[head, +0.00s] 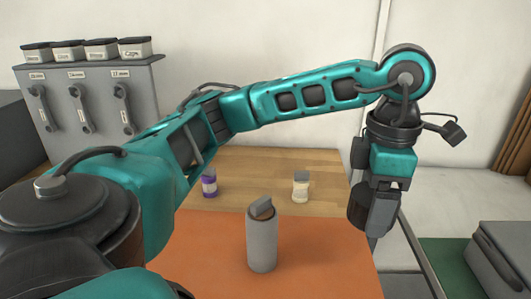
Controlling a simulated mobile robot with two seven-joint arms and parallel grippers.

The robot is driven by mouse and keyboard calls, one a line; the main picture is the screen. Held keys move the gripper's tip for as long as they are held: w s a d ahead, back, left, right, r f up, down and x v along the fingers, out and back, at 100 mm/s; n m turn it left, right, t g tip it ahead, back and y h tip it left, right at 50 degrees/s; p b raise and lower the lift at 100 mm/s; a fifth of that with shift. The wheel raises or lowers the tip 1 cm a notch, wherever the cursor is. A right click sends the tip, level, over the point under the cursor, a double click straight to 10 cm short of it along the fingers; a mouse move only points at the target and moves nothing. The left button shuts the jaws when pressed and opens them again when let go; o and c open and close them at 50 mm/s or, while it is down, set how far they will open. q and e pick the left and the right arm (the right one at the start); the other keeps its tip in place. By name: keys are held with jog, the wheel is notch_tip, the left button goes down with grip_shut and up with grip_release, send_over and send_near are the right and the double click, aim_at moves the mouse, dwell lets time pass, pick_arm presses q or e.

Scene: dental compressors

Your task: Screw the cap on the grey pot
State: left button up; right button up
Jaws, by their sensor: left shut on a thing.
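The grey pot (262,245) stands upright on the orange mat, near the middle of the head view. My right gripper is not in view.
A cream bottle with a grey top (300,188) and a purple-and-white jar (209,184) stand on the wooden table (260,165) behind the orange mat (205,255). A grey rack (100,95) with several containers stands at the back left. A grey case (500,255) lies at the right.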

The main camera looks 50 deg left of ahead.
pick_arm(q)
jog(key=f+m, duration=0.3)
jog(key=m, duration=0.4)
jog(key=w+d+f+m, duration=0.1)
jog(key=f+m, duration=0.2)
jog(key=m, duration=0.4)
jog(key=w+d+f+m, duration=0.1)
jog(key=f+m, duration=0.2)
jog(key=m, duration=0.4)
jog(key=shift+d+f, duration=0.2)
jog(key=m, duration=0.1)
jog(key=f+m, duration=0.1)
jog(key=m, duration=0.1)
jog(key=f+m, duration=0.1)
jog(key=m, duration=0.1)
jog(key=shift+w+d, duration=0.1)
jog(key=shift+d, duration=0.15)
